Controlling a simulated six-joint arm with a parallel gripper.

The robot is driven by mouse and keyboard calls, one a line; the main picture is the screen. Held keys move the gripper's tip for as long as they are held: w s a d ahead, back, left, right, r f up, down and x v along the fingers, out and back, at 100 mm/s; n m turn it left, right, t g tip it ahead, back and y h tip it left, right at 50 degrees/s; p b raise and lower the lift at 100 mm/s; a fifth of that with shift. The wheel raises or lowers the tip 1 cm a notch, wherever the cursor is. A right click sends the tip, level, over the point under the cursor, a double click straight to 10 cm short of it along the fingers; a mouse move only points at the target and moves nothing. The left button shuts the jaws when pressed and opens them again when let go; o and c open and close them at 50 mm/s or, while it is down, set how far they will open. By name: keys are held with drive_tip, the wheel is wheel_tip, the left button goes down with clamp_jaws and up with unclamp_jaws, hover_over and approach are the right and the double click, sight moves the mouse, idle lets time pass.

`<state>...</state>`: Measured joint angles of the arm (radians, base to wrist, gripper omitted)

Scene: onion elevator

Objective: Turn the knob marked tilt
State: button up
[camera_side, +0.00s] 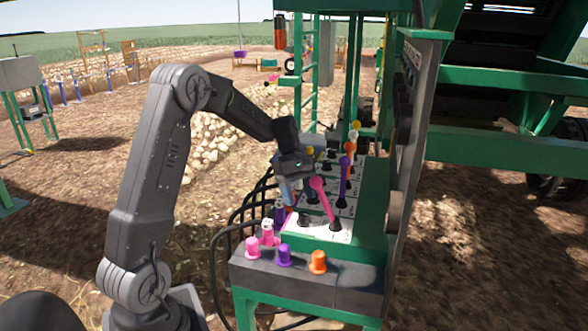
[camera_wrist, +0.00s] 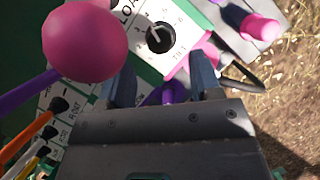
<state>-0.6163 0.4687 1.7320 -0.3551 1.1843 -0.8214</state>
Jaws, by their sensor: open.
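The knob marked TILT (camera_wrist: 160,38) is a small black dial on a white plate with numbers around it. It shows at the top middle of the wrist view, beyond my fingertips. My gripper (camera_wrist: 163,78) is open, with its two blue-grey fingers apart. A purple part (camera_wrist: 174,93) shows between the fingers, and I cannot tell if they touch it. In the side view my gripper (camera_side: 290,191) points down over the near left part of the control panel (camera_side: 330,230). I cannot make out the TILT marking there.
A pink ball-topped lever (camera_side: 317,184) stands close right of my gripper and looms in the wrist view (camera_wrist: 85,40). Purple (camera_side: 345,162) and orange (camera_side: 349,147) levers stand behind. Pink (camera_side: 252,248), purple (camera_side: 285,255) and orange (camera_side: 318,262) caps line the front ledge. Black cables hang left.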

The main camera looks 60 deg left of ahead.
sight(304, 212)
drive_tip(key=v, duration=0.8)
drive_tip(key=shift+a+r, duration=0.15)
drive_tip(key=shift+r, duration=0.15)
drive_tip(key=d+f+m, duration=0.1)
drive_tip(key=f, duration=0.3)
drive_tip(key=d+f+m+g, duration=0.1)
drive_tip(key=d+f+m, duration=0.1)
drive_tip(key=f, duration=0.2)
drive_tip(key=d+f+m, duration=0.1)
drive_tip(key=d+f, duration=0.1)
drive_tip(key=f, duration=0.2)
drive_tip(key=shift+w+f+g, duration=0.2)
drive_tip(key=shift+f+g, duration=0.15)
drive_tip(key=shift+g, duration=0.05)
